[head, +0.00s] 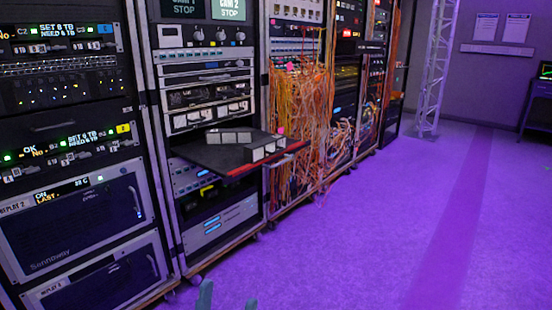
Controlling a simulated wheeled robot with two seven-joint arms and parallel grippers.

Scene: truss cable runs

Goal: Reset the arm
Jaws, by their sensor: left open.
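My left gripper (226,297) shows only at the bottom edge of the head view. Its two greenish fingertips stand apart, with nothing visible between them, over the purple floor in front of the racks. The rest of the left arm is below the picture. My right gripper and arm are not in the head view.
Equipment racks (75,150) line the left side. A dark shelf (215,153) with a red front edge sticks out, carrying grey blocks. Orange cables (300,110) hang beyond it. A white truss (437,65) stands at the back. The purple floor (370,240) is clear on the right.

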